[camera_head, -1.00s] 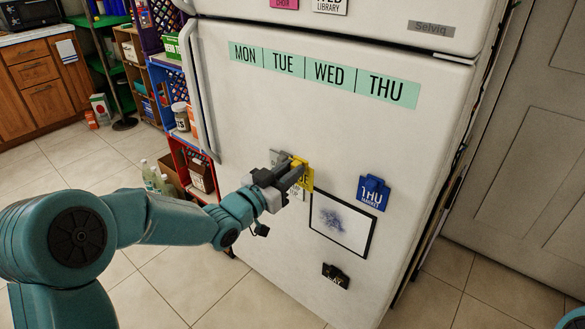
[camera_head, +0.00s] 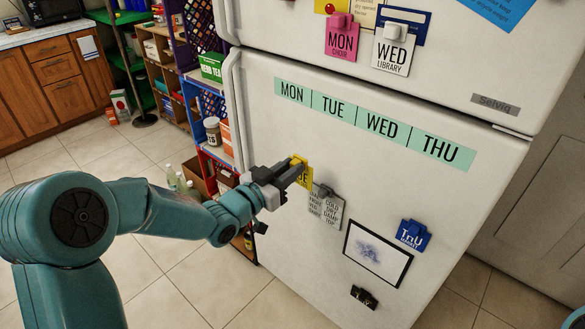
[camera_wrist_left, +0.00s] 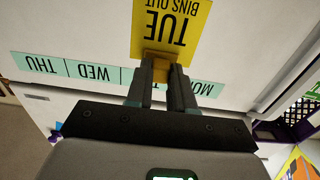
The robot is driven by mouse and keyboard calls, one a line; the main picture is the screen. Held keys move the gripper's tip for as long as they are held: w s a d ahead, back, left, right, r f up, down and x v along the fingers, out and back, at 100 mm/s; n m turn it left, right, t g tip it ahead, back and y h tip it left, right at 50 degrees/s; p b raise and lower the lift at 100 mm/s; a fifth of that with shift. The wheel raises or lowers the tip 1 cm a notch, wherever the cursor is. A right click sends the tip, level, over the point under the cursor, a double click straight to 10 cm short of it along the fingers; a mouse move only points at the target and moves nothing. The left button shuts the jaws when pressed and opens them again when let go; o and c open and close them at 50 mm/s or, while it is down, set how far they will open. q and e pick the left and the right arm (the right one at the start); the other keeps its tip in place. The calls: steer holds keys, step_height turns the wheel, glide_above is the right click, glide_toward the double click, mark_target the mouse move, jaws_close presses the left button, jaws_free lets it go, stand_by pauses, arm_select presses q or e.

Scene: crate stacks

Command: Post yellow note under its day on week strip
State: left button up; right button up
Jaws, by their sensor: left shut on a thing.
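My left gripper (camera_head: 296,170) is shut on the yellow note (camera_head: 304,177) by its yellow magnet block. In the left wrist view the note (camera_wrist_left: 172,22) reads "TUE BINS OUT", upside down, between my fingertips (camera_wrist_left: 162,68). The teal week strip (camera_head: 370,122) on the white fridge door (camera_head: 270,125) reads MON, TUE, WED, THU. The strip also shows upside down in the wrist view (camera_wrist_left: 85,72). The note is below the MON end of the strip, partly hidden by the gripper. I cannot tell whether it touches the door. My right gripper is out of view.
A printed list (camera_head: 328,210) hangs just right of the note. A framed sketch (camera_head: 377,253), a blue THU note (camera_head: 412,237) and a dark magnet (camera_head: 363,297) are lower right. Pink MON (camera_head: 341,42) and white WED (camera_head: 394,53) notes are on the upper door. The door directly under the strip is bare.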

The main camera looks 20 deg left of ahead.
mark_target(299, 159)
arm_select(q)
steer(key=shift+r, duration=0.55)
steer(key=shift+w+d+p, duration=0.15)
steer(key=shift+p, duration=0.15)
steer(key=p+x, duration=0.1)
steer(key=x, duration=0.2)
steer(key=shift+w+d, duration=0.1)
steer(key=shift+w, duration=0.2)
steer(key=shift+w+d+p, duration=0.2)
steer(key=shift+w+p, duration=0.15)
steer(key=shift+w+d+f, duration=0.1)
steer(key=shift+w+f, duration=0.05)
steer(key=shift+w, duration=0.3)
steer(key=shift+w+d+f, duration=0.15)
steer(key=shift+w, duration=0.35)
steer(key=shift+b+x, duration=0.65)
steer(key=shift+x, duration=0.6)
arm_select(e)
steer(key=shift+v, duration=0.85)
arm_select(q)
steer(key=shift+r, duration=0.2)
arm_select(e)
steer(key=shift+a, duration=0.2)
arm_select(q)
steer(key=shift+w, duration=0.25)
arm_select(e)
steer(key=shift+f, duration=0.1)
